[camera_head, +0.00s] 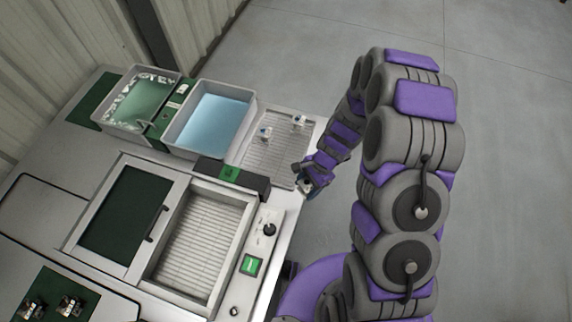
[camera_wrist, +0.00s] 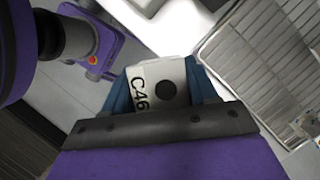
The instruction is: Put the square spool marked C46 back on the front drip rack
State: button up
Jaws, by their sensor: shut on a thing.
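The white square spool marked C46 (camera_wrist: 158,84) sits between the blue fingers of my gripper (camera_wrist: 160,90) in the wrist view. Its face shows a dark round hole and the black marking. In the head view my gripper (camera_head: 306,186) is at the right edge of the bench, just beside the near right corner of the drip rack, and the spool is mostly hidden there. The drip rack (camera_head: 272,158) is a ribbed metal tray. It also shows in the wrist view (camera_wrist: 245,60), to the right of the spool. Two small white-and-blue spools (camera_head: 265,133) (camera_head: 299,121) stand on its far part.
A tub of blue liquid (camera_head: 252,108) stands left of the rack, and a tub with green liquid (camera_head: 177,81) lies beyond it. A dark block with a green label (camera_head: 232,180) borders the rack's near side. An open ribbed basin (camera_head: 243,225) is nearer. The rack's near part looks clear.

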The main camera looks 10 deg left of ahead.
jog(key=s+a+f+m, duration=0.1)
jog(key=s, duration=0.3)
jog(key=b, duration=0.2)
send_over(282, 169)
jog(key=w+d, duration=0.1)
jog(key=shift+f, duration=0.8)
jog(key=shift+f+b, duration=0.3)
jog(key=shift+f, duration=1.55)
jog(key=shift+r, duration=0.1)
jog(key=o, duration=1.3)
jog(key=p+v, duration=0.2)
jog(key=v, duration=1)
jog(key=shift+s, duration=0.25)
